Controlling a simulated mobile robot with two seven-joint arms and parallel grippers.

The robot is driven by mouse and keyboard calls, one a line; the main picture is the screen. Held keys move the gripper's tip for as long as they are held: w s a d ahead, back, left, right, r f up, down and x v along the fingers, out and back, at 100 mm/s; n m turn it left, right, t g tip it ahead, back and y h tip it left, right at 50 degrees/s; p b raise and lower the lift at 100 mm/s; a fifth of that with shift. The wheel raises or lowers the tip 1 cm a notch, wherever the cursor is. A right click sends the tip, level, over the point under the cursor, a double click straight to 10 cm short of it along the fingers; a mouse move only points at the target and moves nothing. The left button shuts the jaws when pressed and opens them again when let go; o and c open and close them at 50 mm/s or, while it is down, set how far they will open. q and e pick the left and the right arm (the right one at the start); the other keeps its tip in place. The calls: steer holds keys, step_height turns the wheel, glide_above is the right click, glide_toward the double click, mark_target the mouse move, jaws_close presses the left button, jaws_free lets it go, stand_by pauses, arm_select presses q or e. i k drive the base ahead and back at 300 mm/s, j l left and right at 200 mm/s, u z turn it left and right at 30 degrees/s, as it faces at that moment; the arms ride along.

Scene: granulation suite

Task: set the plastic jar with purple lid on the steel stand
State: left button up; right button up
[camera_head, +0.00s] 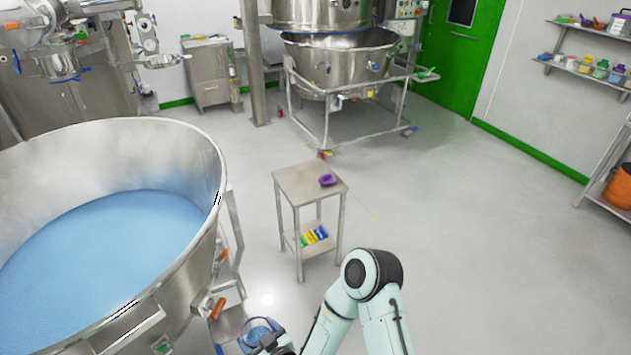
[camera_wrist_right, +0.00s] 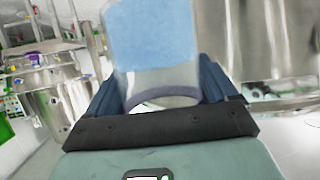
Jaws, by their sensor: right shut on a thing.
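My right gripper (camera_head: 274,343) is low in the head view, beside the big steel bowl. It is shut on the plastic jar (camera_head: 261,329). In the right wrist view, the clear jar (camera_wrist_right: 155,38) stands between the two dark blue fingers of the right gripper (camera_wrist_right: 160,88). It has light blue contents and a dark purplish rim near the palm. Its full lid cannot be made out. The steel stand (camera_head: 293,183) is a small table with a lower shelf, ahead of the gripper and apart from the jar. My left gripper is out of view.
A purple object (camera_head: 326,180) lies on the stand's top, towards its right side. Colourful items (camera_head: 314,236) sit on its lower shelf. A big steel bowl (camera_head: 205,170) of blue material fills the left. Grey floor (camera_head: 440,230) is clear right of the stand.

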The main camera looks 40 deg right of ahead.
mark_target(301, 191)
steer(key=k+l, duration=0.1)
steer(key=l, duration=0.5)
steer(key=k+l, duration=0.15)
steer(key=l, duration=0.15)
steer(key=k+l+u, duration=0.2)
steer(key=l, duration=0.75)
steer(key=i+l, duration=0.1)
steer(key=l, duration=0.2)
steer(key=i+l+u, duration=0.1)
steer(key=l, duration=0.2)
steer(key=i+l, duration=0.1)
steer(key=l, duration=0.2)
steer(key=i+l+u, duration=0.1)
steer(key=i+l, duration=0.15)
steer(key=l, duration=0.2)
steer(key=i+l+u, duration=0.1)
steer(key=i+l, duration=0.15)
steer(key=l, duration=0.15)
